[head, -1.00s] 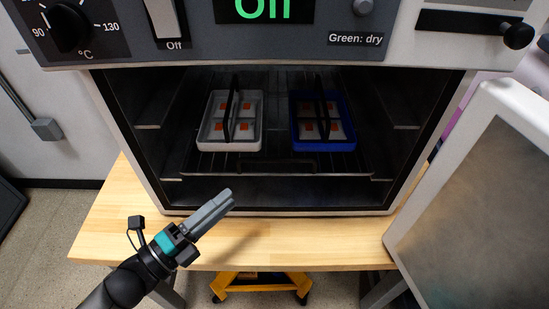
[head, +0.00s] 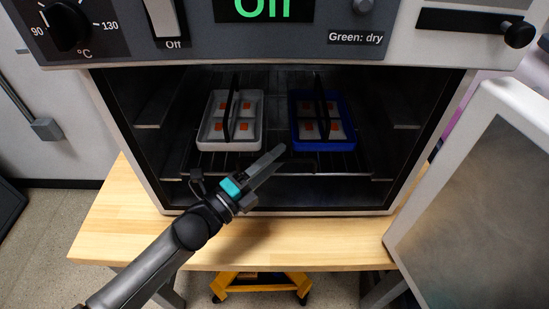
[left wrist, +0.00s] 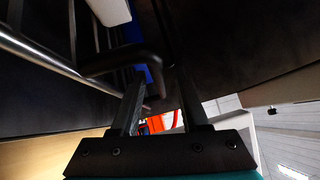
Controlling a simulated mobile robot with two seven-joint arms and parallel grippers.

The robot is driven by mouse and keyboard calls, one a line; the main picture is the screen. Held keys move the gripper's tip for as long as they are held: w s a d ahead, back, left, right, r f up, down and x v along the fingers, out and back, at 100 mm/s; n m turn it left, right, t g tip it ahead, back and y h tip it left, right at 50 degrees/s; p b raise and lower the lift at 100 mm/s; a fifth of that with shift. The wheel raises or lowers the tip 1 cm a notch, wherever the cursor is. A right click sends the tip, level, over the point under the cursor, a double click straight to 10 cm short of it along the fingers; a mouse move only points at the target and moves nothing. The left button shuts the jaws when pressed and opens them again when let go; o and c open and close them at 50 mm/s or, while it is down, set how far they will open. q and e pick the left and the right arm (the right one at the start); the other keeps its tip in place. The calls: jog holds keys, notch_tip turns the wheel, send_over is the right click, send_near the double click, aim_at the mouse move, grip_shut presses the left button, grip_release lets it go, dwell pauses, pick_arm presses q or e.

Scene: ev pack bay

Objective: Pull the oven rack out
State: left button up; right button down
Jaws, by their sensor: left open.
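The oven rack (head: 345,167) is a dark wire shelf inside the open oven (head: 160,185). It carries a white tray (head: 214,145) and a blue tray (head: 323,146), each with a dark upright handle and orange-marked pale packs. My left gripper (head: 277,152) is open at the rack's front edge, just below the gap between the trays. It hides part of that edge. In the left wrist view, a dark curved handle (left wrist: 125,62) crosses near the left finger's tip, and rack bars (left wrist: 45,54) run at the upper left. I cannot tell whether the fingers touch it. My right gripper is out of view.
The oven door (head: 470,210) stands open at the right. A wooden bench top (head: 310,258) with clear space lies in front of the oven. The control panel (head: 120,30) overhangs the opening. A yellow wheeled frame (head: 260,284) sits under the bench.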

pick_arm(q)
jog(key=shift+d, duration=0.1)
jog(key=shift+c, duration=0.3)
grip_shut()
dwell(1.1)
